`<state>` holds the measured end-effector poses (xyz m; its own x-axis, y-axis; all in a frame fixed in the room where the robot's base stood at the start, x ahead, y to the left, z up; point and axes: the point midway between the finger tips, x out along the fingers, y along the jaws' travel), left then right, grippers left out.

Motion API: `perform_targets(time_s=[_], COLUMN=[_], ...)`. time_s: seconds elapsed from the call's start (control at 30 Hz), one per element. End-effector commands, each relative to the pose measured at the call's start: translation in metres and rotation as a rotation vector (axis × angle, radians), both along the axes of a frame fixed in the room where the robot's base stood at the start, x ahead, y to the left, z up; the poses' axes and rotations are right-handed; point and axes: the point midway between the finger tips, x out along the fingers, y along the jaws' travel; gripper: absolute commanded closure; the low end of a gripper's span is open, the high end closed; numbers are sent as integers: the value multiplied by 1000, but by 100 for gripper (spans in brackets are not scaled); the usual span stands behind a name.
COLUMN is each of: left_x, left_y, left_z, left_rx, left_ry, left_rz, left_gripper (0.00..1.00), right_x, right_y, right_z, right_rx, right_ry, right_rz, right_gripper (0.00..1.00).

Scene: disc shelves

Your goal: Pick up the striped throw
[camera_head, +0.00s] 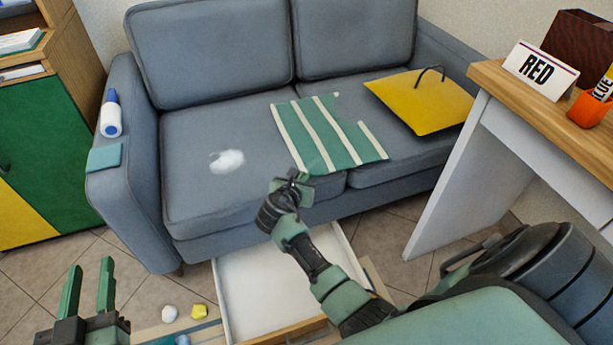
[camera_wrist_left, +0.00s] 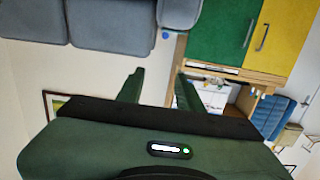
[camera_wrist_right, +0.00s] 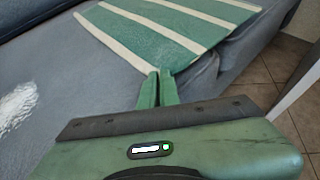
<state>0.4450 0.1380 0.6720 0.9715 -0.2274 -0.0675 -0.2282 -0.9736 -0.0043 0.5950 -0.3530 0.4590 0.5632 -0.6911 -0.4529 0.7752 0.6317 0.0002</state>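The striped throw (camera_head: 331,138), green with cream stripes, lies flat across the sofa seat, its near edge by the seat front. It also fills the top of the right wrist view (camera_wrist_right: 165,30). My right gripper (camera_head: 300,177) is at the throw's near left corner. In the right wrist view its fingers (camera_wrist_right: 158,75) are close together, and the cloth corner runs in between the tips, so it looks shut on the throw. My left gripper (camera_head: 88,268) is open and empty at the lower left, well away from the throw; its spread fingers show in the left wrist view (camera_wrist_left: 158,85).
The grey sofa (camera_head: 190,190) also bears a yellow cushion or bag (camera_head: 420,103), a white fluffy patch (camera_head: 227,161), a bottle (camera_head: 110,118) and a teal cloth (camera_head: 104,158). A desk (camera_head: 490,80) stands right. An open white drawer (camera_head: 255,285) is below my right arm.

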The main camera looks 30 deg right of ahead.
Motion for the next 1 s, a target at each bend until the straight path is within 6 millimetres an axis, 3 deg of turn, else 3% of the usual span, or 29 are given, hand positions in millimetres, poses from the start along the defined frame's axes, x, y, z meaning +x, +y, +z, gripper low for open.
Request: perform_targets(time_s=[0.17,0.47,0.77,1.0], left_x=[-1,-23,-62,-104], left_y=[2,15,32,47], left_z=[-9,-61,-106,-133], left_rx=[13,83,149,199], left_ry=[48,333,622,853], left_rz=[4,22,43,58], left_gripper=[64,64,64,64], right_x=[0,0,0,0], right_y=[0,0,0,0], right_z=[2,13,24,32], right_rx=[1,0,0,-1], right_ry=[2,2,0,1], right_rz=[0,0,0,0], right_gripper=[100,100,100,100])
